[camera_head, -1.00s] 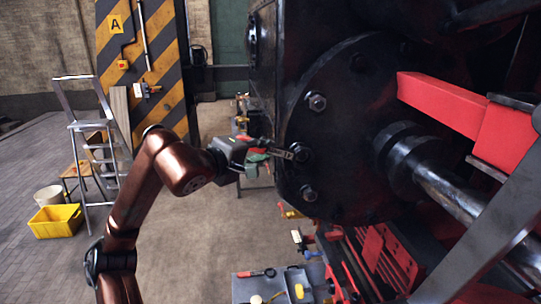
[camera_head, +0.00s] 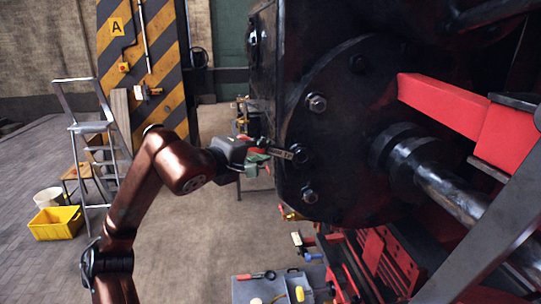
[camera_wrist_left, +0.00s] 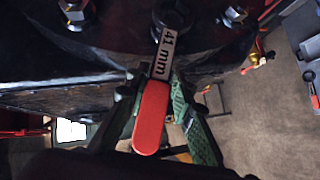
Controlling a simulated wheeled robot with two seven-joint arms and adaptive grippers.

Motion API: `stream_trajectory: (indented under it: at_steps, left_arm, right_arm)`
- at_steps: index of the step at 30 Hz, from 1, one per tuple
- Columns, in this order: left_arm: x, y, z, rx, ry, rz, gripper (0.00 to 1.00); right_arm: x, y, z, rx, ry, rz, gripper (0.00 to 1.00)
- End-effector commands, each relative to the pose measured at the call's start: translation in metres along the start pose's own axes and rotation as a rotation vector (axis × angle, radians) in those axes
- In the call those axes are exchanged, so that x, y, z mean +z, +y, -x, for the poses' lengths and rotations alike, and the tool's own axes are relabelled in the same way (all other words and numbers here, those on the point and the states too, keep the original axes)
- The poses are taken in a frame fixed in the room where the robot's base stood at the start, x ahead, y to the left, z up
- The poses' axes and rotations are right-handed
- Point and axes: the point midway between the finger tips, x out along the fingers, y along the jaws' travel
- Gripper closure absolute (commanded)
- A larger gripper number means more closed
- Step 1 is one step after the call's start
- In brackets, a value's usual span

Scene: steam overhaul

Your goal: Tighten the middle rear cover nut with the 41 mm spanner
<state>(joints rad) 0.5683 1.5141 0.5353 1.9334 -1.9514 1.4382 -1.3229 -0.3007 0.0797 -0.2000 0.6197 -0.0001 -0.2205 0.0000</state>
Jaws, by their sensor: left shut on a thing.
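My left gripper (camera_head: 262,157) is shut on the red handle of the 41 mm spanner (camera_head: 283,153), at the round black cover (camera_head: 335,135). In the left wrist view the green-padded fingers (camera_wrist_left: 152,105) flank the red handle, and the steel shank of the spanner (camera_wrist_left: 167,52) reads "41 mm". The spanner's head is at the middle nut (camera_head: 302,154); how fully it seats around the nut cannot be told. An upper nut (camera_head: 317,103) and a lower nut (camera_head: 309,195) show above and below it. My right gripper is not in view.
A red bar (camera_head: 445,104) and a thick steel rod (camera_head: 440,185) stand out right of the cover. A grey tray with tools (camera_head: 248,289) is below.

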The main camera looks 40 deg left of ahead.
Motion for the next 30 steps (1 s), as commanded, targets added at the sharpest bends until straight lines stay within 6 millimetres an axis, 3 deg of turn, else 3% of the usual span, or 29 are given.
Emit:
stream_trajectory:
  at_steps: [30]
  left_arm:
    - [-0.0054,0.0017,-0.0048,0.004,0.001,0.000,1.00]
  right_arm:
    - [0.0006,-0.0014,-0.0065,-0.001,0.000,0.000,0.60]
